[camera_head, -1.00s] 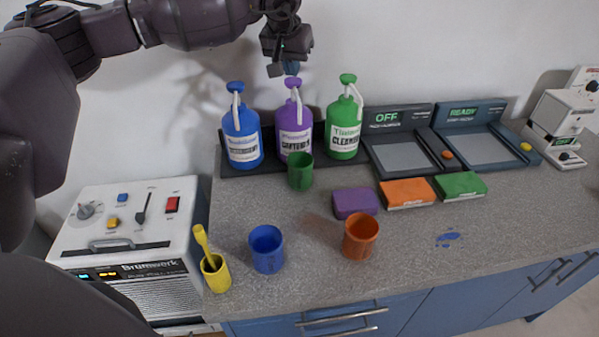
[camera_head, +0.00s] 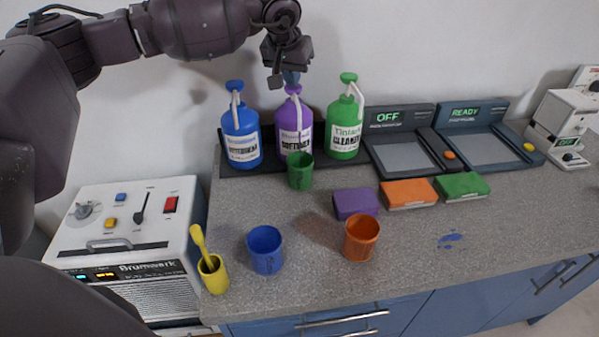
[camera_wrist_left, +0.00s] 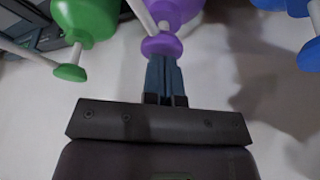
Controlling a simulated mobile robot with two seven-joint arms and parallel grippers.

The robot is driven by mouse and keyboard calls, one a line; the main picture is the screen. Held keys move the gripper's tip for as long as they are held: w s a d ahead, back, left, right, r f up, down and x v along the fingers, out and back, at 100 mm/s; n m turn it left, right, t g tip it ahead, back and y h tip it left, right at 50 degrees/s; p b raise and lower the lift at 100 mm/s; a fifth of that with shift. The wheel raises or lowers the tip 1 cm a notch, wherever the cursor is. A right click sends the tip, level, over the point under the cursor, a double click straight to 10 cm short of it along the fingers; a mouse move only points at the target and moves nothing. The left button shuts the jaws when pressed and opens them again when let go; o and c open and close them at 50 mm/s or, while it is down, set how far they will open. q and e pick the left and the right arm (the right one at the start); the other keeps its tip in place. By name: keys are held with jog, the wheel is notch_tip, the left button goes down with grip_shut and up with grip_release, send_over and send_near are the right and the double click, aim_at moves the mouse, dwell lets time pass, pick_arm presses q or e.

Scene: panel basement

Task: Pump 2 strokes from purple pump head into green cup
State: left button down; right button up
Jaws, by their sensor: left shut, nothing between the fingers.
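The purple pump bottle (camera_head: 297,126) stands between a blue and a green one on a dark tray. Its purple pump head (camera_head: 293,89) also shows in the left wrist view (camera_wrist_left: 162,45). My left gripper (camera_head: 289,77) is shut and empty, fingers pointing down, directly over the purple head. In the left wrist view the closed fingertips (camera_wrist_left: 162,60) are at the head and appear to touch it. The green cup (camera_head: 300,172) stands upright in front of the purple bottle, below its spout. Its inside cannot be made out. My right gripper is not in view.
The blue pump bottle (camera_head: 241,137) and green pump bottle (camera_head: 345,127) stand close on either side. Blue (camera_head: 266,252), orange (camera_head: 360,240) and yellow (camera_head: 213,276) cups stand nearer the front.

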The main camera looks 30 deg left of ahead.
pick_arm(q)
jog(key=shift+f, duration=0.45)
jog(key=shift+s+r, duration=0.1)
jog(key=shift+r+p, duration=0.35)
jog(key=shift+r, duration=0.65)
jog(key=shift+r+p, duration=0.3)
jog(key=shift+r, duration=0.75)
jog(key=shift+f, duration=0.3)
jog(key=shift+f, duration=0.35)
